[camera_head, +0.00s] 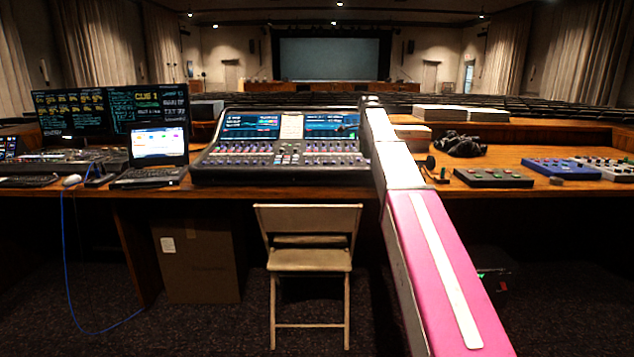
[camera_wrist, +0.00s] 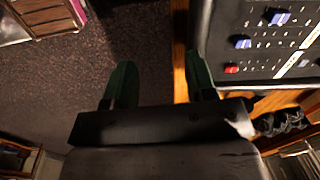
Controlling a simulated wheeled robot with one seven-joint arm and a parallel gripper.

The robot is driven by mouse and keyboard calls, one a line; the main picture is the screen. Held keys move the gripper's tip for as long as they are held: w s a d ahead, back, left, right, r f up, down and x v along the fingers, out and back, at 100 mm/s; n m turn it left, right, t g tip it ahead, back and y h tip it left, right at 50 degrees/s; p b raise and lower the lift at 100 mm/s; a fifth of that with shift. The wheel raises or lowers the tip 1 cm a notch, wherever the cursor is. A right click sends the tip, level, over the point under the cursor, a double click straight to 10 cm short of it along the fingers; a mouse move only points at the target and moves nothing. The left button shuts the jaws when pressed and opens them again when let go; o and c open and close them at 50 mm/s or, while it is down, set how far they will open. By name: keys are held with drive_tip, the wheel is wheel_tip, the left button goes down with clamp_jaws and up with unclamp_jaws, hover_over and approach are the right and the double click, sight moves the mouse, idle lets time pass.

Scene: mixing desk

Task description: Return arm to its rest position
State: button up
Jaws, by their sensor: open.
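My arm (camera_head: 410,200), with pink and white links, reaches from the bottom right of the head view up and forward to the right end of the mixing console (camera_head: 280,155). My gripper (camera_wrist: 158,80) shows in the wrist view with its two green fingers spread apart and nothing between them. Below the fingers are dark carpet (camera_wrist: 60,85) and the wooden desk edge (camera_wrist: 181,70). The gripper itself is hidden behind the arm in the head view.
The wooden desk (camera_head: 340,190) carries a laptop (camera_head: 158,145), a black button box (camera_head: 493,178) and a blue box (camera_head: 560,168). In the wrist view a panel (camera_wrist: 265,70) with blue and red caps lies beside the right finger. A folding chair (camera_head: 308,250) stands in front.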

drive_tip(key=s+f+n, duration=0.4)
drive_tip(key=s+f, duration=0.5)
drive_tip(key=f, duration=0.5)
drive_tip(key=s+f+n, duration=0.5)
drive_tip(key=s+f, duration=0.4)
drive_tip(key=f, duration=0.5)
drive_tip(key=s+f+n, duration=0.4)
drive_tip(key=s+f, duration=0.3)
drive_tip(key=s, duration=0.3)
drive_tip(key=s+f+n+g, duration=0.1)
drive_tip(key=s+f+n, duration=0.3)
drive_tip(key=s+f, duration=0.4)
drive_tip(key=s, duration=0.2)
drive_tip(key=shift+s+f, duration=0.25)
drive_tip(key=shift+s, duration=0.05)
